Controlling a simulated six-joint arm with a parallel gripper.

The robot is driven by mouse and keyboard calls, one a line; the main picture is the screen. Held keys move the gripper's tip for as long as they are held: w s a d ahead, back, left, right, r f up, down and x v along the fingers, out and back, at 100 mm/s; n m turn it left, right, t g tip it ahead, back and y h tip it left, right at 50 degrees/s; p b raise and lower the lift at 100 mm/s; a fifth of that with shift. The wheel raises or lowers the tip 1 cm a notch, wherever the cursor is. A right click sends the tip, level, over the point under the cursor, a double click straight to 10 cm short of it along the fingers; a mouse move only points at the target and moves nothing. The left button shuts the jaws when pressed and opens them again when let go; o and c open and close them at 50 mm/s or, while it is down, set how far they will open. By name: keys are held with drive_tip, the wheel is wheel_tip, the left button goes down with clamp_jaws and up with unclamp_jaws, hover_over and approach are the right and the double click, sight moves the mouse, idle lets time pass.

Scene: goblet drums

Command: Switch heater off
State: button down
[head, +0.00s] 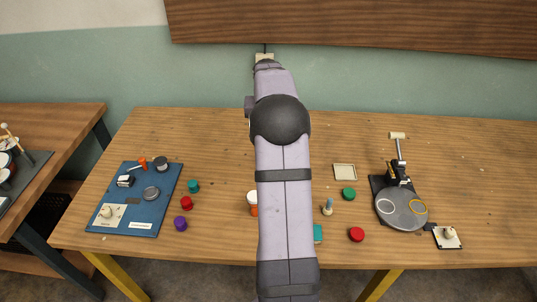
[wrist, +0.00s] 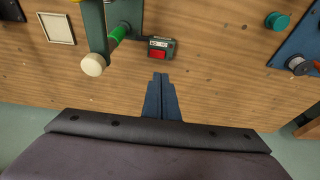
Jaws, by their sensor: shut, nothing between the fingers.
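A small dark green switch box (wrist: 161,48) with a red rocker lies on the table in the wrist view, with small white lettering beside the rocker. A cable joins it to a green-framed device (wrist: 95,25) with a bright green cylinder and a cream knob (wrist: 93,65); I cannot tell whether this is the heater. My gripper (wrist: 160,76) is shut and empty, its tips just below the switch box in the picture. A gap shows between them in the image; height is unclear. In the head view my arm hides the gripper and switch box.
A blue board (head: 168,195) with a dial plate stands left. A round grey plate (head: 400,222) with a press and a separate dial box (head: 447,238) stand right. A square tile (head: 345,172) and several coloured pieces lie between. The wall rises behind the table.

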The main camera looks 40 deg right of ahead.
drive_tip(key=p+x, duration=0.1)
drive_tip(key=x, duration=0.2)
drive_tip(key=p+x, duration=0.1)
drive_tip(key=x, duration=0.3)
drive_tip(key=p+x, duration=0.1)
drive_tip(key=x, duration=0.3)
drive_tip(key=shift+s+a+f, duration=0.25)
drive_tip(key=shift+s+f, duration=0.05)
drive_tip(key=shift+f, duration=0.05)
drive_tip(key=shift+f+p, duration=0.35)
drive_tip(key=shift+f, duration=0.35)
